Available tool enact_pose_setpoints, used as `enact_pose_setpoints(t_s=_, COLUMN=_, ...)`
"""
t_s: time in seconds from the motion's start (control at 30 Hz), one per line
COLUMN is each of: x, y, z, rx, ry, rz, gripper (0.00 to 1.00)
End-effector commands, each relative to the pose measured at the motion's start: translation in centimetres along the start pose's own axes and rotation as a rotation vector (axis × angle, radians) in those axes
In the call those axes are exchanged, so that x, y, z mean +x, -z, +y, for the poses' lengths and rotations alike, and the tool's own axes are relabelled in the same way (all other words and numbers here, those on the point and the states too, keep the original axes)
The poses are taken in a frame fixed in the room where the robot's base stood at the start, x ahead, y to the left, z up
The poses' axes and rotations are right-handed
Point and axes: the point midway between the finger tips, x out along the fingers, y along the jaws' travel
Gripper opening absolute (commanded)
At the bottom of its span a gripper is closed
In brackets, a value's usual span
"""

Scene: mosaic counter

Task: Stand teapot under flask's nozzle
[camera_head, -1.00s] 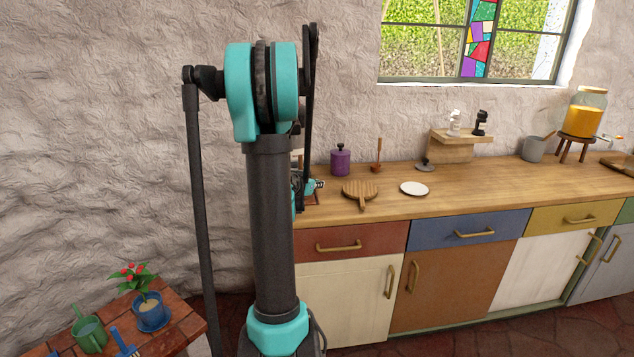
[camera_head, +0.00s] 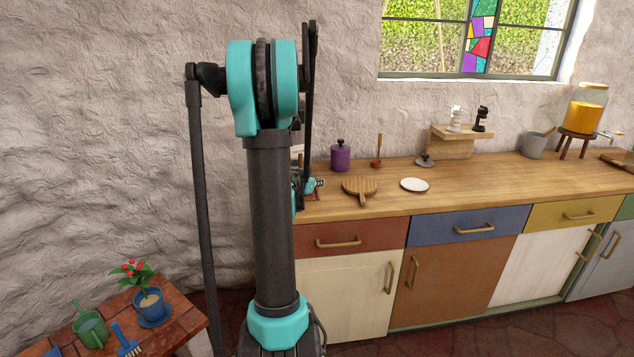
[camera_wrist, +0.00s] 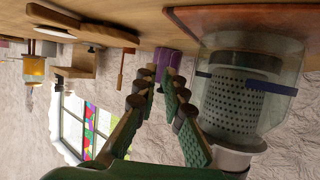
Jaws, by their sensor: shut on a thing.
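The glass teapot (camera_wrist: 262,100) with a perforated inner strainer (camera_wrist: 232,102) and a dark blue band fills the right of the wrist view, which is upside down. It is beside the green-padded fingers of my gripper (camera_wrist: 165,88). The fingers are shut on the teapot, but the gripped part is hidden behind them. In the head view my arm hides the teapot and most of my gripper, at the counter's left end. The flask (camera_head: 587,116), a glass jar of orange liquid, stands on a dark stool at the far right; its nozzle (camera_head: 607,135) points right.
On the wooden counter (camera_head: 480,183) are a purple canister (camera_head: 340,157), a round wooden board (camera_head: 360,188), a white disc (camera_head: 414,185) and a grey pot (camera_head: 534,146). A small wooden shelf (camera_head: 452,145) holds two grinders. A reddish board (camera_wrist: 232,20) is by the teapot.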

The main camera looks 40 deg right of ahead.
Motion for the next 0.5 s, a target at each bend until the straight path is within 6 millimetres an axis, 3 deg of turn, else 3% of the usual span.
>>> enact_pose_setpoints(t_s=0.03, x=0.04, y=-0.07, z=-0.02, rx=0.000, ry=0.001, rz=0.000, gripper=0.00)
enact_pose_setpoints(t_s=0.07, x=0.02, y=-0.04, z=-0.02, rx=0.000, ry=0.001, rz=0.001, gripper=0.13)
enact_pose_setpoints(t_s=0.23, x=0.02, y=-0.04, z=-0.01, rx=0.000, ry=0.000, rz=0.000, gripper=0.34)
enact_pose_setpoints(t_s=0.5, x=-0.02, y=-0.07, z=0.00, rx=0.000, ry=0.000, rz=0.000, gripper=0.34)
